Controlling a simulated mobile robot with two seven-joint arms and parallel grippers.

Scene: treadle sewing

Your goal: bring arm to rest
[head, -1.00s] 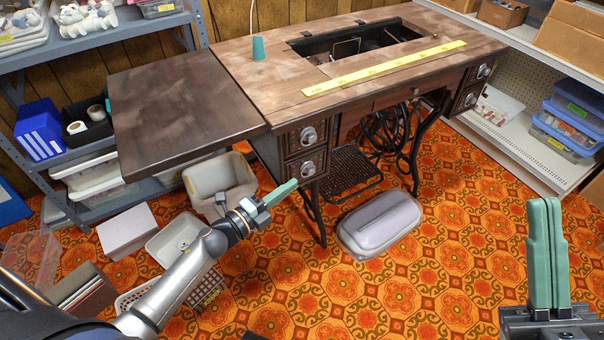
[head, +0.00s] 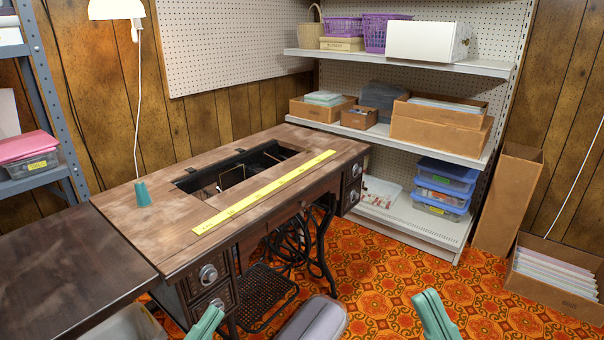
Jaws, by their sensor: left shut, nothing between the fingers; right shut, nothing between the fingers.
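My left gripper (head: 206,323) shows at the bottom edge of the head view, in front of the drawers of the treadle sewing table (head: 186,232). Only its green fingers show; they are shut and empty. My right gripper (head: 434,316) is at the bottom edge, right of the middle, over the orange patterned floor. Its green fingers are together and hold nothing. Both arms behind the fingers are out of the picture.
A yellow ruler (head: 264,191) and a teal cone (head: 143,193) are on the tabletop, near its open well. A grey rounded case (head: 314,322) is on the floor between my grippers. Shelves (head: 420,225) stand at the back right. Cardboard boxes (head: 506,200) stand at right.

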